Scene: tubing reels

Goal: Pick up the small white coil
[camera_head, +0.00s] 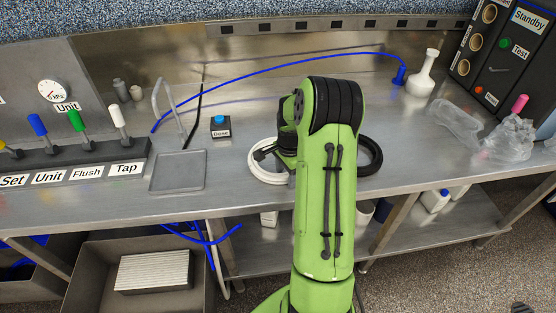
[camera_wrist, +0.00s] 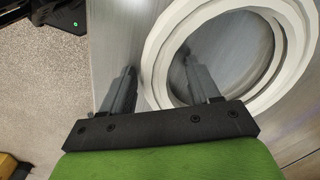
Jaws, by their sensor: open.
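The small white coil (camera_head: 262,174) lies on the steel bench, left of my green arm, which hides its right part in the head view. In the wrist view the white coil (camera_wrist: 152,58) fills the upper right as a wide ring. My gripper (camera_wrist: 160,69) is open with nothing between closed jaws. One finger appears outside the ring on the left and the other over its opening, with the coil's near band between them in the picture. I cannot tell the height of the fingertips above the bench. In the head view the arm mostly hides the gripper.
A black coil (camera_head: 373,160) lies right of my arm. A blue button box (camera_head: 220,129) labelled Dose and a grey tray (camera_head: 178,172) stand to the left. A white flask (camera_head: 421,82) and clear plastic bags (camera_head: 508,140) are at the right. A blue tube (camera_head: 300,55) arches behind.

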